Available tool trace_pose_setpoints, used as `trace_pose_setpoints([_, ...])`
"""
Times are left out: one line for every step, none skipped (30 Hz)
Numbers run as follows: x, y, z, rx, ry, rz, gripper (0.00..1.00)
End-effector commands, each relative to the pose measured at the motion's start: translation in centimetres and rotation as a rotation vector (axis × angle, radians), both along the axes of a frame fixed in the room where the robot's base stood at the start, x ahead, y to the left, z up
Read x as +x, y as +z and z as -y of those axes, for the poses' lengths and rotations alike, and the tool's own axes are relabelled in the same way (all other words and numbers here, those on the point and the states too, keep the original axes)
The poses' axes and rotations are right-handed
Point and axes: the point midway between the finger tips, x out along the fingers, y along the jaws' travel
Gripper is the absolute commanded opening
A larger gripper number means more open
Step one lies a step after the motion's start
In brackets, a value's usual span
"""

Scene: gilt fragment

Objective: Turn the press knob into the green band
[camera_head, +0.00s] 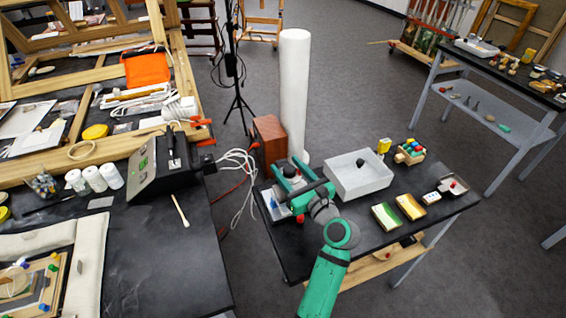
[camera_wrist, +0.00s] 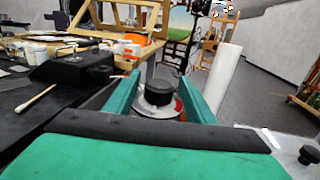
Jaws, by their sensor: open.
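The press knob (camera_wrist: 158,92) is a black round knob on a pale metal base in the wrist view. It stands between the two green fingers of my gripper (camera_wrist: 159,78), which are spread apart with a visible gap on each side. In the head view my gripper (camera_head: 290,176) is at the left end of the small black table, with the dark knob (camera_head: 289,170) between its fingers. A bit of red shows beside the knob's base in the wrist view. I cannot make out the green band or a pointer; the base is partly hidden by my gripper.
A white tray (camera_head: 345,184) holding a small black thing stands right of my gripper. Sponge-like blocks (camera_head: 386,216) and small items lie farther right on the black table (camera_head: 345,232). A white column (camera_head: 295,90) and brown box (camera_head: 270,137) stand behind. A cluttered workbench (camera_head: 150,245) is left.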

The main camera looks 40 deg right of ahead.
Motion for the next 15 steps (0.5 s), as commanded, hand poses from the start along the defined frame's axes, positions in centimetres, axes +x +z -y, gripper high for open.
trace_pose_setpoints([0.8, 0.1, 0.0, 0.001, 0.002, 0.001, 0.5])
trace_pose_setpoints([1.1, 0.0, 0.0, 0.0, 0.001, 0.0, 0.5])
trace_pose_setpoints([1.6, 0.0, 0.1, 0.0, 0.001, 0.0, 0.5])
trace_pose_setpoints([1.8, 0.0, 0.1, 0.0, 0.001, 0.0, 0.5])
trace_pose_setpoints([2.1, 0.0, 0.1, 0.0, 0.002, 0.0, 0.5])
trace_pose_setpoints([2.3, 0.0, 0.1, 0.0, 0.002, 0.0, 0.5])
trace_pose_setpoints([2.5, 0.0, 0.1, -0.001, 0.002, 0.0, 0.5])
trace_pose_setpoints([2.6, 0.0, 0.1, -0.001, 0.002, 0.0, 0.5])
trace_pose_setpoints([2.7, 0.0, 0.1, -0.001, 0.002, 0.0, 0.5])
trace_pose_setpoints([2.8, 0.0, 0.1, -0.001, 0.002, 0.0, 0.5])
trace_pose_setpoints([2.8, 0.0, 0.1, -0.001, 0.002, 0.0, 0.5])
trace_pose_setpoints([2.8, 0.0, 0.1, -0.001, 0.002, -0.001, 0.5])
trace_pose_setpoints([2.9, 0.0, 0.1, -0.001, 0.002, -0.001, 0.5])
trace_pose_setpoints([2.8, 0.0, 0.1, -0.001, 0.002, -0.001, 0.5])
trace_pose_setpoints([2.8, 0.0, 0.1, -0.001, 0.002, -0.001, 0.5])
